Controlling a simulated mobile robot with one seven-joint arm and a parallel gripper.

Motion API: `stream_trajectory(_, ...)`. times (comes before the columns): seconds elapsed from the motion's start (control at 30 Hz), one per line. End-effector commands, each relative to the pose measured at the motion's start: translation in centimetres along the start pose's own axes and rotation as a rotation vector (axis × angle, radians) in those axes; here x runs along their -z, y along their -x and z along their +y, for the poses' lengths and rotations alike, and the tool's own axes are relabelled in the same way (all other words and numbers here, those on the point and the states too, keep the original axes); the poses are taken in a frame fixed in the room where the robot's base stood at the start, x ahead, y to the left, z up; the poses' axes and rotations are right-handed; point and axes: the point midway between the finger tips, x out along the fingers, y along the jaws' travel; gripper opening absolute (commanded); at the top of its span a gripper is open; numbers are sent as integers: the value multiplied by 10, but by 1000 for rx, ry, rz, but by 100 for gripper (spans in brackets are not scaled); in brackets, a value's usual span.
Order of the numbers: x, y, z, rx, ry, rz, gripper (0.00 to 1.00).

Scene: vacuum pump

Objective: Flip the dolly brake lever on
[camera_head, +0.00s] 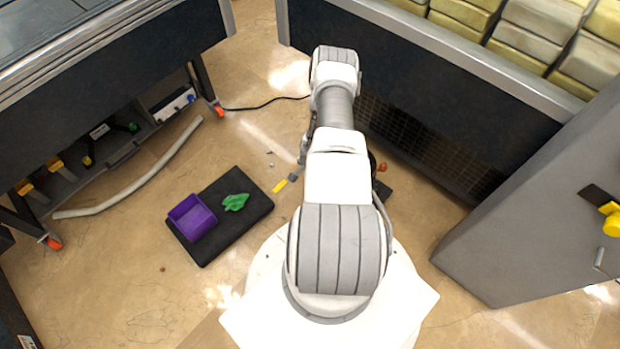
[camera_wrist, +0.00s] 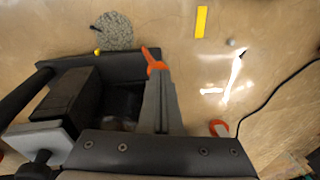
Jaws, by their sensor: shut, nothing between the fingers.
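An orange-red lever (camera_wrist: 151,60), which looks like the brake lever, sticks up at the edge of a black dolly (camera_wrist: 110,66) in the wrist view. My gripper (camera_wrist: 156,76) is shut and empty, its grey fingers pointing at the lever. The fingertips overlap the lever's lower end in the picture; I cannot tell whether they touch. A second orange curved piece (camera_wrist: 218,127) shows to the right, partly hidden by the gripper body. In the head view my arm hides the gripper; a small orange part (camera_head: 383,168) and a dark piece (camera_head: 384,190) show beside it.
A dark pump-like body (camera_wrist: 65,105) stands left of the fingers. A black mat (camera_head: 241,223) with a purple bin (camera_head: 192,218) and green cloth (camera_head: 235,202) lies on the floor left of my arm. A black cable (camera_head: 262,106) crosses the floor. A grey cabinet (camera_head: 520,215) stands at right.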

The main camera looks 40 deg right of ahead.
Motion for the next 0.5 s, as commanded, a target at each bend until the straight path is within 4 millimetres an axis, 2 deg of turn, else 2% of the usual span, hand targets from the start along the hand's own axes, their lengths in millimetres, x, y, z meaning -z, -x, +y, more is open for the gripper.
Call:
stream_trajectory(0.27, -2, -6, -17, 0, 1, 2, 0)
stream_trajectory(0.43, -6, -10, -29, -65, 15, 12, 0)
stream_trajectory(0.5, -4, -9, -26, -62, 2, 7, 0)
